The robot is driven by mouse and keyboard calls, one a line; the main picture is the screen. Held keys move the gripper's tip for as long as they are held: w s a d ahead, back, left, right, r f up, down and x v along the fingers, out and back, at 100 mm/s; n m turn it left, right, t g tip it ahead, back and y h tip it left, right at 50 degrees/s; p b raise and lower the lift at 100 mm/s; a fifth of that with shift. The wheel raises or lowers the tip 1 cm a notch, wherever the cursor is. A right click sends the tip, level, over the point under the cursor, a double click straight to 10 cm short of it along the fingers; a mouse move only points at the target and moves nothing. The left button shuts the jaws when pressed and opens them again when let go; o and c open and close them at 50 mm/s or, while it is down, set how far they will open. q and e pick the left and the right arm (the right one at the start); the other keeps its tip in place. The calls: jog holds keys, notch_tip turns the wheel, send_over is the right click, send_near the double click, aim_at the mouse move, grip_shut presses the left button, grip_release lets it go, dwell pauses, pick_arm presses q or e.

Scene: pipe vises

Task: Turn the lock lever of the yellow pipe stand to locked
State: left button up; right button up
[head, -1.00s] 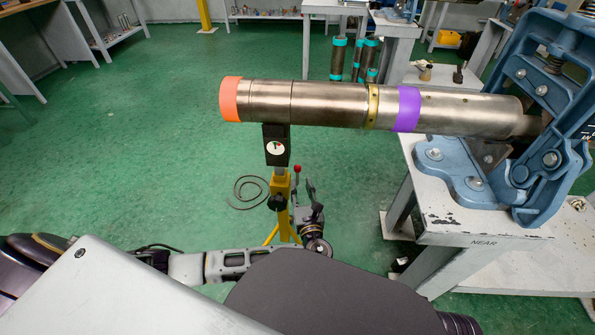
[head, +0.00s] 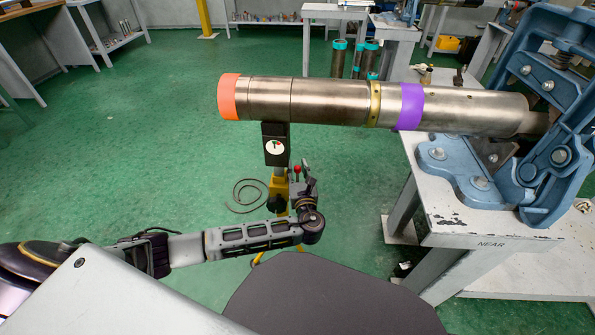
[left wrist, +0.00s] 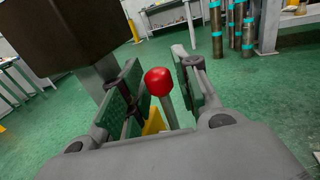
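The yellow pipe stand (head: 279,187) stands on the floor under the orange-ended left part of the steel pipe (head: 320,100). Its black head (head: 275,146) carries a round white dial with a small mark. The lock lever ends in a red knob (head: 297,169), just right of the stand's post. My left gripper (head: 304,178) is beside the post at the lever. In the left wrist view the red knob (left wrist: 158,82) is between the two parted fingers (left wrist: 160,90), with gaps on both sides. The lever's lower part is hidden. My right gripper is out of view.
A blue pipe vise (head: 540,150) on a white bench (head: 450,215) holds the pipe's right end. A dark coil (head: 248,195) lies on the green floor left of the stand. Upright pipes with teal bands (head: 356,60) stand behind. The floor at left is open.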

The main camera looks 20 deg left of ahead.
pick_arm(q)
jog(key=shift+c, duration=0.3)
grip_shut()
